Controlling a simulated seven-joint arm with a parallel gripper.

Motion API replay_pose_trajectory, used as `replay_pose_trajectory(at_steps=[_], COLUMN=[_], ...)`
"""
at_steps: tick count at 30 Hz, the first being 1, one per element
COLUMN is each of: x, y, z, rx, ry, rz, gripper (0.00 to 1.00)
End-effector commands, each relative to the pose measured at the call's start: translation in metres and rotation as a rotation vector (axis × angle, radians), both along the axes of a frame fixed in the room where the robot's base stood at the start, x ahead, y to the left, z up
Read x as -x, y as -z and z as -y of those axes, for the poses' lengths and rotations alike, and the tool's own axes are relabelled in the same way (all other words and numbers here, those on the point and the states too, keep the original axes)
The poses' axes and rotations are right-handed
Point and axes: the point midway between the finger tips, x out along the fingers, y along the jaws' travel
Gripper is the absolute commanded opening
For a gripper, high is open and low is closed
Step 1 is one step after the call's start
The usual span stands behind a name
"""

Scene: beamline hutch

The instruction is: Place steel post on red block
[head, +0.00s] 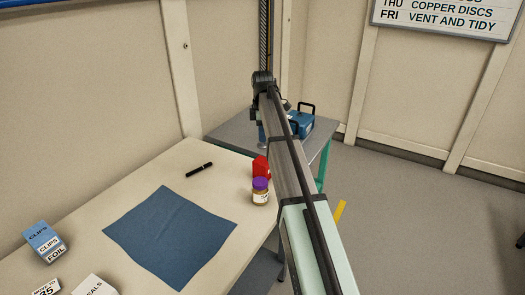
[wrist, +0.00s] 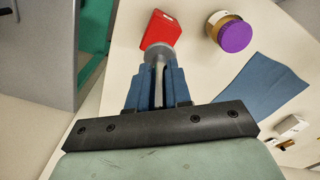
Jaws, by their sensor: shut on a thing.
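My gripper (wrist: 158,80) shows in the wrist view with its blue fingers shut on the steel post (wrist: 158,53). The post's round grey end sticks out beyond the fingertips. The red block (wrist: 160,29) lies just beyond that end in the picture, and the post's end overlaps the block's near edge. I cannot tell whether they touch. In the head view the red block (head: 261,168) stands near the right edge of the cream table, partly covered by my arm. My gripper and the post cannot be made out there.
A jar with a purple lid (head: 260,189) stands close to the block; it also shows in the wrist view (wrist: 232,33). A blue cloth (head: 170,236), a black pen (head: 199,170) and boxes (head: 45,240) lie on the table (head: 135,190). A grey side table holds a blue case (head: 300,124).

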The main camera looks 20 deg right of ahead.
Motion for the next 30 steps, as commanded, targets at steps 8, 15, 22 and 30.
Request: replay_pose_trajectory(at_steps=[8, 15, 22, 30], x=[0.000, 0.001, 0.000, 0.000], y=[0.030, 0.057, 0.064, 0.068], z=[0.000, 0.000, 0.000, 0.000], rx=[0.000, 0.000, 0.000, 0.000], ry=[0.001, 0.001, 0.001, 0.001], rz=[0.000, -0.001, 0.001, 0.001], gripper=[0.00, 0.00, 0.00, 0.00])
